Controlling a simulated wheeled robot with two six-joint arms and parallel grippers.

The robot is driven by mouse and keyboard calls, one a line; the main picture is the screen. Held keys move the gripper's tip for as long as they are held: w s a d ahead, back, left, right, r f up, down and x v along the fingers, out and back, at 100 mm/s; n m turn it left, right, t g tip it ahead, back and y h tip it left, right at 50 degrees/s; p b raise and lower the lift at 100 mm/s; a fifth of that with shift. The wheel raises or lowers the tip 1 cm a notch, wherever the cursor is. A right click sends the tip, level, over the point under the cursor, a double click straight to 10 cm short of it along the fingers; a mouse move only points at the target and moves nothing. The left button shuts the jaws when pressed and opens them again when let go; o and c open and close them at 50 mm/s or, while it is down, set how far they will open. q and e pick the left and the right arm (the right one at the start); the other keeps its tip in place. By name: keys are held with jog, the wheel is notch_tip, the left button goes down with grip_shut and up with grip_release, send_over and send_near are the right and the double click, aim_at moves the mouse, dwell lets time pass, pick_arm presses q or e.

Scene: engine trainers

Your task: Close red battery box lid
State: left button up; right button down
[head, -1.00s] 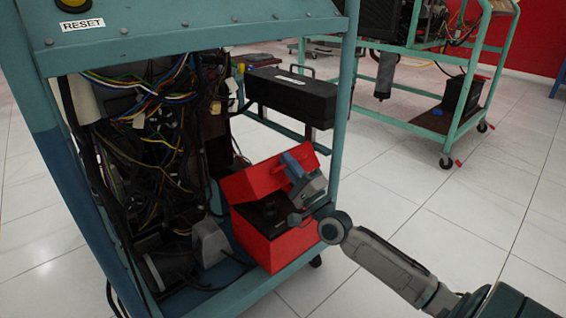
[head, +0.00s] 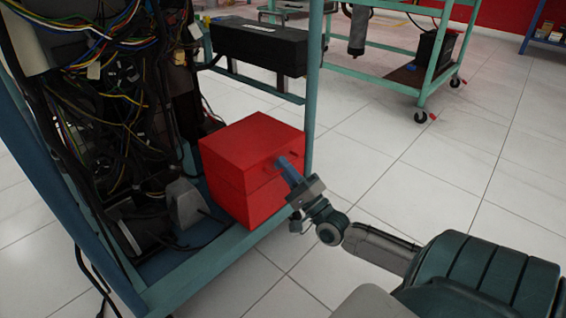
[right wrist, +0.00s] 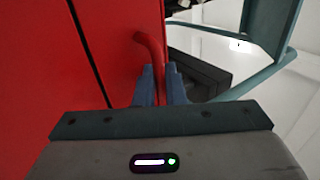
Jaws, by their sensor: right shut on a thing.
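The red battery box (head: 262,205) sits on the lower shelf of the teal frame in the head view. Its lid (head: 252,140) is down on the box, with a thin seam between the two. My right gripper (head: 283,165) is at the lid's front face, shut on the red lid handle. In the right wrist view, the blue fingers of my right gripper (right wrist: 160,88) close around the curved red handle (right wrist: 152,48). The box's red face (right wrist: 50,80) fills the left of that view, with a dark seam across it. My left gripper is not in view.
The teal frame's post (head: 313,85) stands right behind the box. A tangle of wires (head: 95,100) and a grey part (head: 185,203) lie to its left. A black case (head: 258,48) is behind it. The tiled floor (head: 400,180) to the right is clear.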

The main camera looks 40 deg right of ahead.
jog(key=shift+f, duration=0.25)
jog(key=c, duration=1.6)
grip_release()
jog(key=shift+c, duration=0.2)
jog(key=shift+h, duration=0.3)
jog(key=p+v, duration=0.3)
jog(key=v, duration=0.7)
jog(key=shift+s, duration=0.4)
